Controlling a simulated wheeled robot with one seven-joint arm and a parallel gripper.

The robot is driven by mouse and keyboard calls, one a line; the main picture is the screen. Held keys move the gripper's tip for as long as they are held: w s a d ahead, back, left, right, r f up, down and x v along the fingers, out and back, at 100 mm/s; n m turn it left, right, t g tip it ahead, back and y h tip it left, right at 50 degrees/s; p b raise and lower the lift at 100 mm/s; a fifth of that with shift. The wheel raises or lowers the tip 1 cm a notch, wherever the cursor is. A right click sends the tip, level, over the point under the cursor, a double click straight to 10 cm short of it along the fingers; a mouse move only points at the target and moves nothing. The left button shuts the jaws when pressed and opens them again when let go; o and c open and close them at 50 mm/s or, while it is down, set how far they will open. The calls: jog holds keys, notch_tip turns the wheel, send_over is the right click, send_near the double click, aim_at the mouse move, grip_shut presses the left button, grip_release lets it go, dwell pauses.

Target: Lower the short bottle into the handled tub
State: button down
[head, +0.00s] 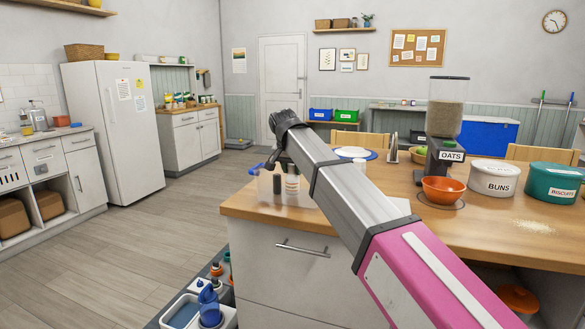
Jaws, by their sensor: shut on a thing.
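My arm reaches out over the near left corner of the wooden counter, and my gripper (284,162) hangs down at its far end, partly hidden by my own arm. It is shut on a small bottle (292,184) with a dark top and a pale label, apparently the short bottle. A clear see-through tub (268,190) stands at the counter corner, around or just in front of the bottle; I cannot tell how deep the bottle sits. A dark bottle-like shape (277,184) shows beside it. A blue piece (256,168) shows at the tub's left top, perhaps its handle.
On the counter (480,222) stand an orange bowl (444,190), an oats dispenser (446,110), a buns tub (495,180) and a biscuits tub (553,183). A blue-rimmed plate (354,153) lies behind my arm. Low containers with bottles (209,305) stand below left. The floor left is clear.

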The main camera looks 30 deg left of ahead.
jog(key=shift+f, duration=0.65)
dwell(0.3)
jog(key=c, duration=0.6)
grip_release()
jog(key=v, duration=1)
jog(key=shift+s+d+r, duration=0.1)
jog(key=shift+s+r, duration=0.1)
jog(key=shift+r, duration=0.15)
